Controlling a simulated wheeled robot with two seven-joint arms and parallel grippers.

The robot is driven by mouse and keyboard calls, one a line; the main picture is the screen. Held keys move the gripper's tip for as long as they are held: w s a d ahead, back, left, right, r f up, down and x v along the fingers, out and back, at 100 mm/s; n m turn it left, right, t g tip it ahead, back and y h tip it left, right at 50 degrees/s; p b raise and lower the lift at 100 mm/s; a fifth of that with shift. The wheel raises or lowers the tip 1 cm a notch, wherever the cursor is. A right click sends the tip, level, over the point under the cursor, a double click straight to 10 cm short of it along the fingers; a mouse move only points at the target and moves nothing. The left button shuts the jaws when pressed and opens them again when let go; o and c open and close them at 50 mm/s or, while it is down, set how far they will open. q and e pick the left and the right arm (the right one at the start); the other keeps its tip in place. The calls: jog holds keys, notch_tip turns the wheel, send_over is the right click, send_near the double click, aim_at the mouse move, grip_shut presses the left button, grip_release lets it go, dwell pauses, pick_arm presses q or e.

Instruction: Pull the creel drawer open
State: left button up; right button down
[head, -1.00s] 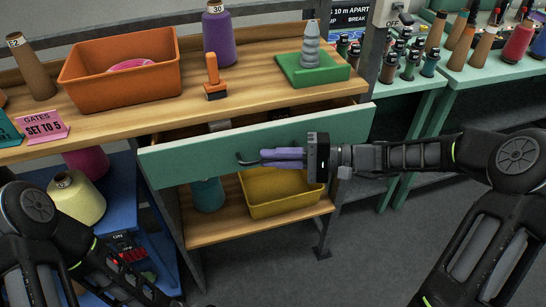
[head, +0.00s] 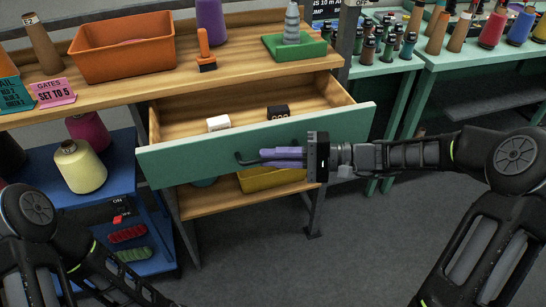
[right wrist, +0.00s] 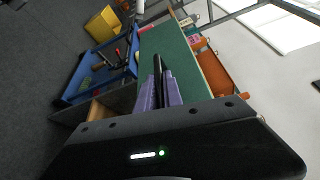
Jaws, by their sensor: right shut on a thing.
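The creel drawer (head: 200,159) has a green front and pale wooden sides and is pulled part way out below the wooden worktop. A white block (head: 218,123) and a black block (head: 278,112) lie inside it. My right gripper (head: 272,156) is shut on the dark bar handle (head: 243,160) at the middle of the drawer front. In the right wrist view the purple fingers (right wrist: 160,92) close around the dark handle (right wrist: 157,66) against the green front (right wrist: 165,42). My left gripper is out of view; only my left arm shows at lower left.
An orange bin (head: 122,50), an orange-handled tool (head: 205,50) and a green base with a grey cone (head: 292,45) stand on the worktop. A yellow bin (head: 265,180) is on the shelf below. A blue rack (head: 110,185) holds yarn cones at left. The floor in front is clear.

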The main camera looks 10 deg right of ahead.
jog(key=c, duration=1.5)
grip_release()
jog(key=shift+d, duration=0.1)
jog(key=v, duration=0.7)
jog(key=shift+s+d+b, duration=0.15)
jog(key=shift+d+b, duration=0.15)
jog(key=shift+b, duration=0.1)
